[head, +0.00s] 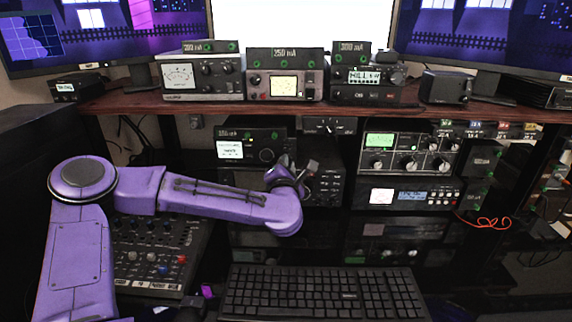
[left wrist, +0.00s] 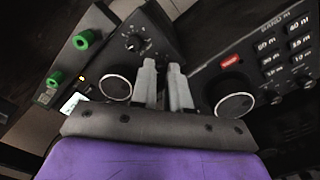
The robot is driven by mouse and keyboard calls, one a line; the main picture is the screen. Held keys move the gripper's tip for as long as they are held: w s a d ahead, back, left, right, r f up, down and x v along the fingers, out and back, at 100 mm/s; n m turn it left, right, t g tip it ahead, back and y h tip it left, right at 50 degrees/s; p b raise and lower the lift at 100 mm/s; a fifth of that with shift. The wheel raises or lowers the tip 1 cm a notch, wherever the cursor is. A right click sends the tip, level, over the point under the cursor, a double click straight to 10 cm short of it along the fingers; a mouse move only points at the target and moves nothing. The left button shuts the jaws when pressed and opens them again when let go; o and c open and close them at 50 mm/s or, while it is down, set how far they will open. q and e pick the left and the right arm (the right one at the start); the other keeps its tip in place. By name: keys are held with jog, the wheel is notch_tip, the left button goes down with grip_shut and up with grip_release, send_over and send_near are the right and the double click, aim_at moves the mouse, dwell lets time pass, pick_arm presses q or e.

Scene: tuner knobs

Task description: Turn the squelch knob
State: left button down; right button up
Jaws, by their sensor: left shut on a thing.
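My left gripper (head: 308,168) reaches the front of the middle rack radio (head: 262,148), just right of its large dial. In the left wrist view its two grey fingers (left wrist: 163,72) are close together, shut on a small knob at the panel. The knob is mostly hidden between the fingertips. No label that reads squelch is legible, so I cannot tell from the print which knob it is. A large round dial (left wrist: 115,88) lies left of the fingers, and another dial (left wrist: 234,100) lies to the right. A smaller knob (left wrist: 133,43) sits beyond them. My right gripper is not in view.
Several radios stand on the wooden shelf (head: 130,102) above my arm. More rack units, such as the green-screen radio (head: 405,152), are to the right. A keyboard (head: 322,294) and a mixer panel (head: 150,258) lie below. Orange wire (head: 492,222) hangs at the right.

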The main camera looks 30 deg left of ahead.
pick_arm(q)
jog(key=m+p, duration=0.1)
jog(key=m, duration=0.3)
jog(key=shift+p, duration=0.3)
jog(key=c, duration=1.1)
grip_release()
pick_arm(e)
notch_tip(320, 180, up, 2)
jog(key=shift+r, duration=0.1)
pick_arm(q)
jog(key=b+v, duration=0.1)
jog(key=v, duration=0.9)
jog(key=shift+s+b, duration=0.25)
jog(key=shift+b, duration=0.05)
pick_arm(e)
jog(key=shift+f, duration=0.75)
